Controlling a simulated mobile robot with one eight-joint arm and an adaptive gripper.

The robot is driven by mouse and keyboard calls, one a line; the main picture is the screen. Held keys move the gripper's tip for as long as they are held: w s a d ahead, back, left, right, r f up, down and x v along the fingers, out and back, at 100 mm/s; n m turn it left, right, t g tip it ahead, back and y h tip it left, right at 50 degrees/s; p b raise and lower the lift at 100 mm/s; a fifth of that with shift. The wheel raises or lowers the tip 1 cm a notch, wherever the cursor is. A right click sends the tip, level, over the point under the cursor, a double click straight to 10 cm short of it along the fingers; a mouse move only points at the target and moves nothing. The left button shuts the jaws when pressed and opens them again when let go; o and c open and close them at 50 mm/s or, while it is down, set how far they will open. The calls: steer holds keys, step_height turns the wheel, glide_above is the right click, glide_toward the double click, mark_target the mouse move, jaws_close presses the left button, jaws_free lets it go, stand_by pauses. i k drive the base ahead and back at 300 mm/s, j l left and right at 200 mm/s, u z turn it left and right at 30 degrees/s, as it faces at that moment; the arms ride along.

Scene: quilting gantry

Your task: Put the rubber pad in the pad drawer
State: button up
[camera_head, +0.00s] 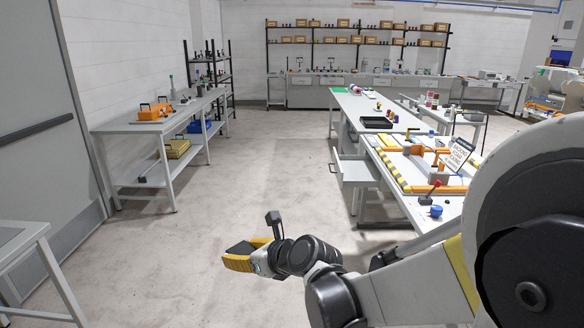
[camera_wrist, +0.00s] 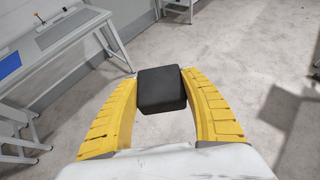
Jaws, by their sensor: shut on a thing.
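My gripper (camera_head: 238,257), with yellow fingers, is shut on the black rubber pad (camera_wrist: 162,92). The pad is a dark block with rounded edges, between the two fingertips in the wrist view. In the head view the pad (camera_head: 240,248) shows partly above the yellow fingers. The gripper is over open floor, left of the long workbench and well apart from it. A drawer (camera_head: 357,174) stands pulled out from the left side of that workbench. I cannot read any label on it, and its inside is mostly hidden.
The long workbench (camera_head: 400,196) on the right carries a yellow-and-black strip, orange fixtures and a black tray (camera_head: 377,123). A grey table (camera_head: 152,127) with an orange toolbox stands at left. Another table (camera_head: 22,240) is at lower left. The floor between is clear.

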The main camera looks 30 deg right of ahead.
mark_target(356, 170)
steer(key=i+l+z, duration=0.1)
steer(key=i+z, duration=0.35)
steer(key=i, duration=0.25)
steer(key=i+j+z, duration=0.15)
steer(key=i+z, duration=0.25)
steer(key=i, duration=0.3)
steer(key=i+z, duration=0.15)
steer(key=i, duration=0.35)
steer(key=i+j+z, duration=0.15)
steer(key=i, duration=0.35)
steer(key=i+j+z, duration=0.2)
steer(key=i, duration=0.3)
steer(key=i+j+z, duration=0.15)
steer(key=i, duration=0.15)
steer(key=i+j+z, duration=0.15)
steer(key=i+j, duration=0.05)
steer(key=i, duration=0.15)
